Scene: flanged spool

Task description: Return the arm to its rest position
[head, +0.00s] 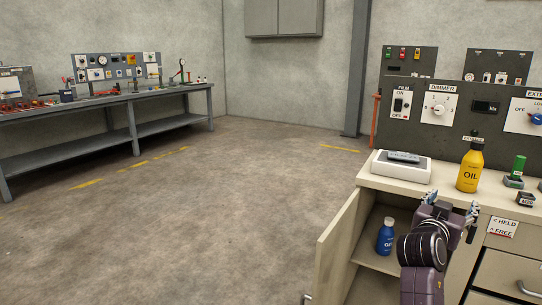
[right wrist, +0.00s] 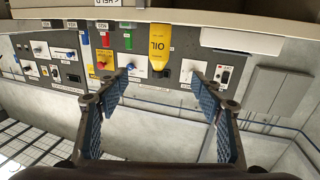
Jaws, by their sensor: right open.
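My right gripper (head: 452,205) is at the front edge of the cream workbench (head: 460,191), with its arm coming up from below. Its two fingers are spread apart. In the right wrist view the gripper (right wrist: 160,90) is open, with nothing between its blue-padded fingers. That view is upside down. The yellow oil bottle (head: 470,168) stands upright on the bench beyond the gripper, apart from it; it also shows in the right wrist view (right wrist: 159,42). My left gripper is not in view.
An open cabinet door (head: 338,245) stands left of my right arm, with a blue bottle (head: 385,236) inside the cabinet. A white scale-like box (head: 402,172) and a green-topped item (head: 518,168) are on the bench. Open floor (head: 200,220) lies left, before a grey bench (head: 80,147).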

